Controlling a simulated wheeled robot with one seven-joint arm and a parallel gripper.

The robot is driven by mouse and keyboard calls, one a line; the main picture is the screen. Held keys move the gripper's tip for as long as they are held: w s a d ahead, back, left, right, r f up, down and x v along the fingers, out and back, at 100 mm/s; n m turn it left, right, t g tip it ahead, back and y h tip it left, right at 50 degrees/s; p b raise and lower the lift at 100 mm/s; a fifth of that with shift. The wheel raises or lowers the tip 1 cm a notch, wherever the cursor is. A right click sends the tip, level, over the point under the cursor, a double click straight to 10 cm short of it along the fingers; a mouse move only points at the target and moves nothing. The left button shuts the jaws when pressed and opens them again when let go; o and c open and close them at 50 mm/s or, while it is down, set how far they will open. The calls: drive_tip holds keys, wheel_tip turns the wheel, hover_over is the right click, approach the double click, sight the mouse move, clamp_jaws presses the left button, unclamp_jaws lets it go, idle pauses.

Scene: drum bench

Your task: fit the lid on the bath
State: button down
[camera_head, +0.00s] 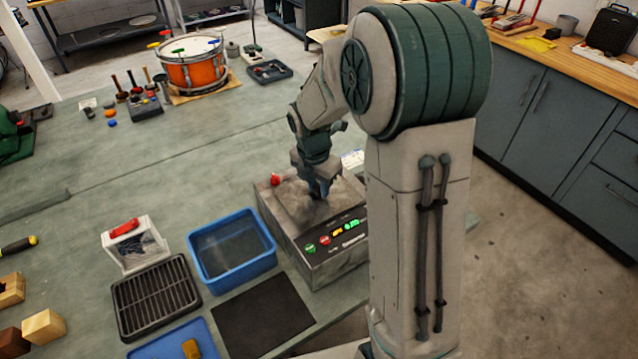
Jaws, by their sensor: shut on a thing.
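The bath (335,262) is a grey metal box with lit green, red and yellow buttons on its sloped front. It stands at the right edge of the bench. A flat grey lid (297,203) lies over its top. I cannot tell whether the lid sits fully in the opening or slightly above it. My gripper (319,192) points down at the middle of the lid and is shut on it. The fingertips and the part they grip are small and dark, and the lid's far side is partly hidden by my arm.
A red knob (276,179) shows at the bath's back left corner. A blue tub (231,250) stands close to its left, with a black mat (262,315) in front. A black rack (155,297) lies further left. An orange drum (193,72) stands at the back.

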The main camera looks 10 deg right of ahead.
sight(314, 199)
drive_tip(key=shift+f, duration=0.35)
drive_tip(key=c, duration=1.1)
unclamp_jaws()
wheel_tip(314, 199, up, 14)
drive_tip(key=s+a+b, duration=0.1)
drive_tip(key=s+d+f+m+t+y, duration=0.1)
drive_tip(key=s+f+m+t, duration=0.1)
drive_tip(key=s+m, duration=1.8)
drive_tip(key=m, duration=0.5)
drive_tip(key=shift+d+f+t, duration=0.2)
drive_tip(key=shift+f+t, duration=0.05)
drive_tip(key=shift+t, duration=0.05)
